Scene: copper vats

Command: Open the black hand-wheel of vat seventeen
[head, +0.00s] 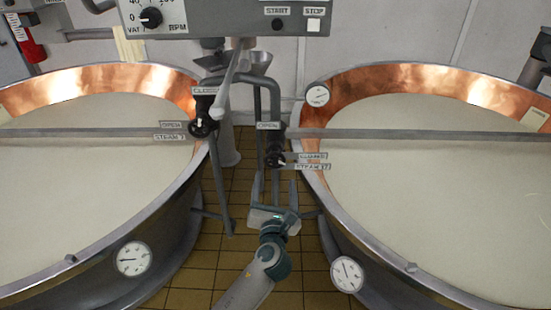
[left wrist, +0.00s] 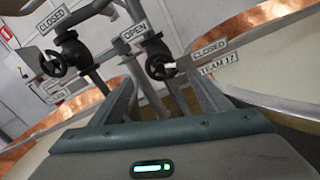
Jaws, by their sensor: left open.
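The black hand-wheel of vat seventeen (head: 274,160) sits on a grey pipe between the two vats, beside a STEAM 17 plate (head: 312,167). A CLOSED plate (head: 312,156) is at its right and an OPEN plate (head: 268,126) above it. Its white mark points right, toward CLOSED. In the left wrist view the wheel (left wrist: 159,67) shows beyond and between the fingers. My left gripper (head: 277,183) is open and empty, below and apart from the wheel in the head view. It also shows in the left wrist view (left wrist: 165,92). My right gripper is out of view.
A similar black hand-wheel (head: 202,127) with a STEAM 7 plate (head: 170,137) is close by on the left. Copper vats of pale liquid stand left (head: 196,160) and right (head: 318,205). A grey control box (head: 225,18) hangs above. Pipes crowd the gap.

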